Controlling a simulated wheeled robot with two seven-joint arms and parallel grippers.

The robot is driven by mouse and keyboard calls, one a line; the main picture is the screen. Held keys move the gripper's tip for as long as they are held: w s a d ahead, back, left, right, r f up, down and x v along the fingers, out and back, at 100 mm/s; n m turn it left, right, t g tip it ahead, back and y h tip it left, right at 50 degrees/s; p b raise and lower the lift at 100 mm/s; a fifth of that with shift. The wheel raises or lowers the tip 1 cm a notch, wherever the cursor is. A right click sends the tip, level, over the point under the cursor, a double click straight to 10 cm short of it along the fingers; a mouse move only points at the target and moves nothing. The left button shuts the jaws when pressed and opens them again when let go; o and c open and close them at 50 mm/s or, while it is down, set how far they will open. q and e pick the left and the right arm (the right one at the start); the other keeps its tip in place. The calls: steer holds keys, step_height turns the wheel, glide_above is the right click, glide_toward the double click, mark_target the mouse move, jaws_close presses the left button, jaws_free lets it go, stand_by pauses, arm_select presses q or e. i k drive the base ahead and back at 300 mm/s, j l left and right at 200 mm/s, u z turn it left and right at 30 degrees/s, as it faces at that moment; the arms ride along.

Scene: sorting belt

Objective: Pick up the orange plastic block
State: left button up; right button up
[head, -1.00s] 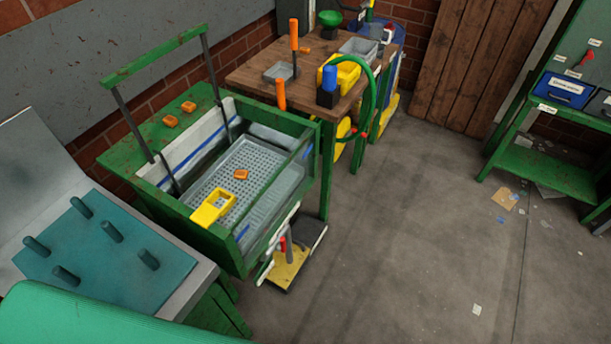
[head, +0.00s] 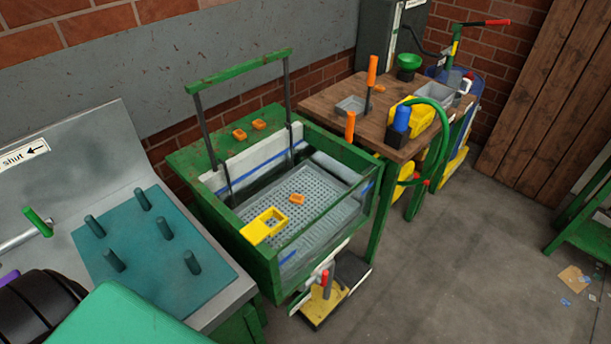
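One small orange block (head: 297,199) lies on the perforated grey tray (head: 320,215) inside the green-framed bin (head: 262,262). Two more orange blocks, a left one (head: 239,134) and a right one (head: 259,124), sit on the bin's flat green top at the back left. A yellow scoop-like piece (head: 264,226) with an opening rests at the bin's front left edge, close to the block in the tray. Neither of my grippers shows in the head view.
A green bar frame (head: 240,70) stands raised over the bin. A teal pegboard (head: 150,245) with several pegs is at the left. A wooden bench (head: 340,95) with tools and a green hose loop (head: 442,130) stands behind right. The floor (head: 440,270) at right is mostly clear.

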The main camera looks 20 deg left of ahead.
mark_target(239, 135)
steer(key=u, duration=1.25)
steer(key=i+l+u, duration=0.1)
steer(key=l, duration=0.35)
steer(key=i+l, duration=0.2)
steer(key=l, duration=0.25)
steer(key=i+l+u, duration=0.15)
steer(key=l, duration=0.35)
steer(key=l+u, duration=0.1)
steer(key=l, duration=0.35)
steer(key=i, duration=0.05)
